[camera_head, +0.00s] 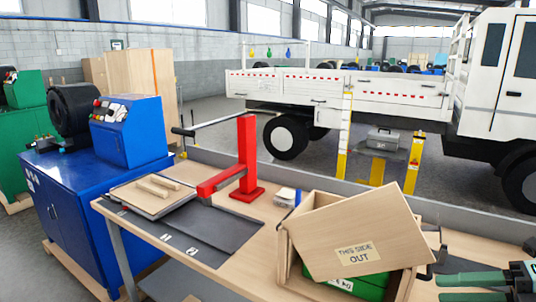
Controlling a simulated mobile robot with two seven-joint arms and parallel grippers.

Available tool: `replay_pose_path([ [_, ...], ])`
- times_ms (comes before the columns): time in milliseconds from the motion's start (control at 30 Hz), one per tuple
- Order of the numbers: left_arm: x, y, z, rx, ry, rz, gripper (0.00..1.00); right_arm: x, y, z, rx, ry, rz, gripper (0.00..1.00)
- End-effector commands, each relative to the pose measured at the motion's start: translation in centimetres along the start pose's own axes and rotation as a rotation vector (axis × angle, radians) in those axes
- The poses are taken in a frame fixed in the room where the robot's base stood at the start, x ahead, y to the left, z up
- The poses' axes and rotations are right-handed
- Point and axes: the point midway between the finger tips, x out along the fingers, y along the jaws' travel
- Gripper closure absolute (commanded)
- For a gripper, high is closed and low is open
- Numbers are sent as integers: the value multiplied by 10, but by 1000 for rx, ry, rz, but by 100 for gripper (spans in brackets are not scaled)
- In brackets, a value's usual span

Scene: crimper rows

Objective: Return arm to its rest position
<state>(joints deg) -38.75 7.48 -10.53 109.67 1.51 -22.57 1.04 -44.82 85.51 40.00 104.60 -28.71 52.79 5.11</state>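My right gripper (438,288) is at the bottom right corner. My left gripper is out of view.
The workbench (232,275) carries a red stand (246,155) with a long lever, a dark mat (215,225) and a board with wooden strips (152,196). A blue machine (128,130) stands left; a white truck (330,90) is behind.

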Motion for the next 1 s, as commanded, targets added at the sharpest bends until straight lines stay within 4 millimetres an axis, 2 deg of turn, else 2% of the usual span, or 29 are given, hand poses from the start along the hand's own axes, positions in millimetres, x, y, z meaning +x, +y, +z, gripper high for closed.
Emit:
replay_pose_path([
  [33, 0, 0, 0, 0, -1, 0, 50, -6, -20, 5, 94, -90, 60, 60],
  [167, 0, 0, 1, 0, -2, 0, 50, -17, -73, 15, 338, -316, 188, 60],
  [300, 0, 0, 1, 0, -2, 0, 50, -20, -140, 9, 625, -543, 299, 60],
  [367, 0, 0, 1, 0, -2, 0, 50, -16, -170, 0, 755, -630, 335, 60],
  [467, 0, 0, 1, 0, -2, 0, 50, -2, -219, -24, 982, -759, 382, 60],
  [600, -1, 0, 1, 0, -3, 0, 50, 40, -277, -75, 1321, -893, 414, 60],
  [700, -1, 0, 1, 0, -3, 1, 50, 83, -304, -120, 1569, -948, 409, 60],
  [767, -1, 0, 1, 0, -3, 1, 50, 111, -311, -147, 1707, -960, 397, 60],
  [800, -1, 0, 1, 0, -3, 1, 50, 129, -313, -163, 1790, -962, 385, 60],
  [900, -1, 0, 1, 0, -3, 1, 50, 168, -311, -196, 1954, -950, 353, 60],
  [1000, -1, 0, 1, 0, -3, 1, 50, 191, -306, -217, 2052, -934, 326, 60],
])
